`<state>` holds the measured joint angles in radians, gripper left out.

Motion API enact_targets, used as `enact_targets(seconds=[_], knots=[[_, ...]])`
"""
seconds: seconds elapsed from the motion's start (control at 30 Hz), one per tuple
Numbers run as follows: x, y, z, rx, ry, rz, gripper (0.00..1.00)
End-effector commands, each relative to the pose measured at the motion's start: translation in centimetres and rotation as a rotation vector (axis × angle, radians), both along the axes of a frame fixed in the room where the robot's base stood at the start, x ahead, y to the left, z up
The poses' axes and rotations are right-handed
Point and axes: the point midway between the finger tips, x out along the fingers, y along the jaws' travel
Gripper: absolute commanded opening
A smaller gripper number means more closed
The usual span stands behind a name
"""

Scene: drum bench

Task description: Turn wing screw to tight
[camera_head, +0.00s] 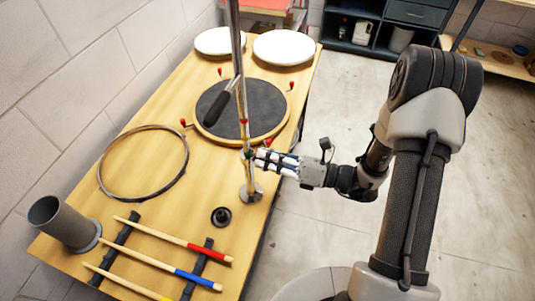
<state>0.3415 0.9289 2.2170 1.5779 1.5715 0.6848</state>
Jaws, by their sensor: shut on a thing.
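A chrome upright pole (248,172) rises from a round metal foot (251,193) near the right edge of the bench. A black-gripped arm (222,102) hangs from it on the left. My gripper (254,156) reaches in from the right, level with this collar. Its fingers are shut on the wing screw at the pole's side. The screw is mostly hidden by the fingertips, and its angle cannot be made out.
A round dark pad with a wooden rim and red-tipped clamps (214,106) lies behind the pole. A metal hoop (128,195), a grey cylinder (58,219), a black knob (221,216) and colour-banded sticks (160,234) lie nearer. White discs (284,47) lie at the back.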

Motion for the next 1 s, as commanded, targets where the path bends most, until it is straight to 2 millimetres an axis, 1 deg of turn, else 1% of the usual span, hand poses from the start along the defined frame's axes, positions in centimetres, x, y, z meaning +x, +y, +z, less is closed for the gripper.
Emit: enact_targets(seconds=[0.03, 0.17, 1.0], knots=[[-0.03, 0.0, 0.37, 0.013, 0.039, 0.0, 0.0], [0.01, -0.01, 0.41, 0.052, 0.148, 0.0, 0.0], [0.13, -0.05, -0.28, 0.325, 0.896, 0.001, 0.0]])
